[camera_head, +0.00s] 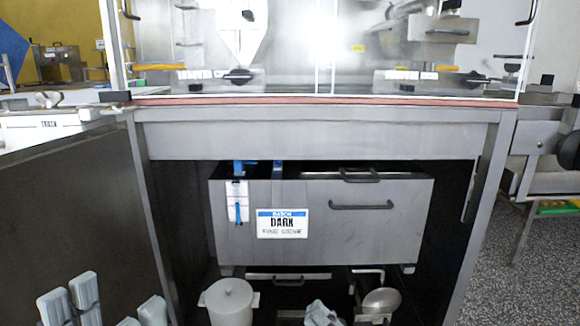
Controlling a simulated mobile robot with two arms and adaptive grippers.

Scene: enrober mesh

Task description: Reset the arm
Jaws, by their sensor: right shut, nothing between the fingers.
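My right gripper (320,314) shows at the bottom edge of the head view, a little right of centre. Only its grey tip end is in the picture, and it is shut and empty. It appears in front of the dark space under the steel machine, apart from the things around it. The rest of my right arm is cut off below the frame.
A steel tank labelled DARK (330,240) sits under the machine frame (320,133). A lidded grey pot (229,303) and a round metal part (381,303) flank my gripper. Speckled floor (487,262) is open at right.

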